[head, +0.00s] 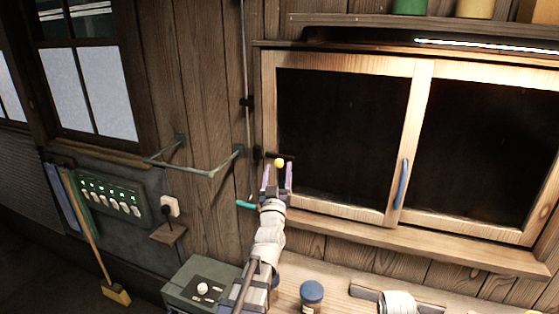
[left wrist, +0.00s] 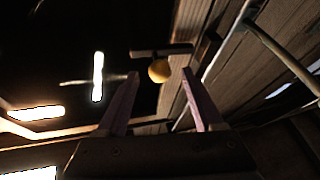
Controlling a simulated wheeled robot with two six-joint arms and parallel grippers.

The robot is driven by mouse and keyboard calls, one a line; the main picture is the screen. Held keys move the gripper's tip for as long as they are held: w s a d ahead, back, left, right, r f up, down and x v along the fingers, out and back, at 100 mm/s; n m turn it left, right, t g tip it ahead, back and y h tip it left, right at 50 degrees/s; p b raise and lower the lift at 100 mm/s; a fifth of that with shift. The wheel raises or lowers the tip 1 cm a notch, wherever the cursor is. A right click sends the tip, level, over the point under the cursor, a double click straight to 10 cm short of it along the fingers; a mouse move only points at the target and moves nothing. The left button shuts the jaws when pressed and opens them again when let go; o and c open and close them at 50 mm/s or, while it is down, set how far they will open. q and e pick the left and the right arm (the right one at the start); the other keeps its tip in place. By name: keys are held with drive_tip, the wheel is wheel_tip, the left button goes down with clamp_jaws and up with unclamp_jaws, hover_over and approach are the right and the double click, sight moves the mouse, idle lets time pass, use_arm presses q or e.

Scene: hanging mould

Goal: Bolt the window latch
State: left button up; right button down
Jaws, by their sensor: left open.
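The window latch shows as a round yellow knob (head: 279,162) on a short dark bar at the left side of the wooden-framed window (head: 410,140). The knob also shows in the left wrist view (left wrist: 159,71), with the dark bar just above it. My left gripper (head: 276,173) is open and empty, its two purple fingers pointing up at the knob. In the left wrist view the knob appears between and slightly past the fingertips (left wrist: 159,75); I cannot tell whether either finger touches it. My right gripper is not in view.
A blue handle (head: 402,183) sits on the window's middle stile. A thin vertical rod (head: 247,100) and a teal handle (head: 247,204) are left of my gripper. A green bracket rail (head: 205,171) juts from the wall. A blue-lidded jar (head: 311,293) stands on the bench below.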

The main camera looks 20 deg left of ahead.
sight(279, 167)
use_arm(q)
drive_tip(key=p+x, duration=0.1)
drive_tip(key=x, duration=0.2)
drive_tip(key=shift+w+a+r, duration=0.1)
drive_tip(key=shift+w, duration=0.15)
clamp_jaws()
idle(1.2)
